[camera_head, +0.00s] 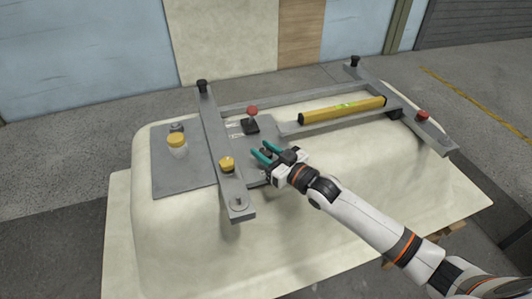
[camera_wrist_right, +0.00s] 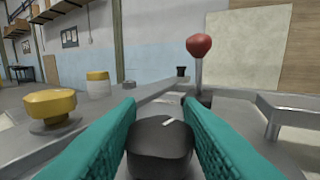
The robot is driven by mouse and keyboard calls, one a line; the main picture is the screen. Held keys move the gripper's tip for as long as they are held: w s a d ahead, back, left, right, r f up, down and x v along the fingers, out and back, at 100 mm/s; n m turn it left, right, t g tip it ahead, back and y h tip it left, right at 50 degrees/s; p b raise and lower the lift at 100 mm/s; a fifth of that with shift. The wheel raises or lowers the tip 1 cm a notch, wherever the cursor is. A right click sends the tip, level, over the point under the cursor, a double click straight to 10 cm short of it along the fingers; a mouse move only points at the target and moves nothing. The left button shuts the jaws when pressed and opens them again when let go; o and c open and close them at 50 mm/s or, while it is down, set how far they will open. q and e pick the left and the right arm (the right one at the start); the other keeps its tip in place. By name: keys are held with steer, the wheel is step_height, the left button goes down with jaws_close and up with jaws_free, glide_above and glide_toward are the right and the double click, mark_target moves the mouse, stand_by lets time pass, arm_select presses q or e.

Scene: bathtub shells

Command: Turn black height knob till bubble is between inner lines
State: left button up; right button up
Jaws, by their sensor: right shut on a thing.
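The black height knob (camera_wrist_right: 160,146), with a short white mark on top, sits between the teal fingers of my right gripper (camera_wrist_right: 160,125) in the right wrist view. The fingers are shut on its sides. In the head view my right gripper (camera_head: 262,153) reaches in from the lower right to the metal frame, and the knob is mostly hidden by the fingers. A yellow spirit level (camera_head: 325,114) lies along a bar of the frame. Its greenish vial window shows on top, but the bubble is too small to tell. My left gripper is out of view.
The grey frame (camera_head: 213,130) rests on a cream tub shell (camera_head: 300,225). Near my gripper are a red ball lever (camera_head: 252,110) and a yellow knob (camera_head: 227,162). A yellow-lidded white jar (camera_head: 178,152) stands left on a grey plate. A red knob (camera_head: 422,115) is at right.

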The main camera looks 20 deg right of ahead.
steer(key=shift+r+n+g+y, duration=0.1)
steer(key=shift+n+g+y, duration=0.3)
steer(key=shift+y, duration=0.1)
steer(key=o, duration=1)
steer(key=shift+a, duration=0.1)
steer(key=shift+c, duration=0.2)
steer(key=shift+s+d, duration=0.35)
steer(key=shift+s, duration=0.05)
steer(key=v, duration=1.1)
steer(key=shift+a, duration=0.1)
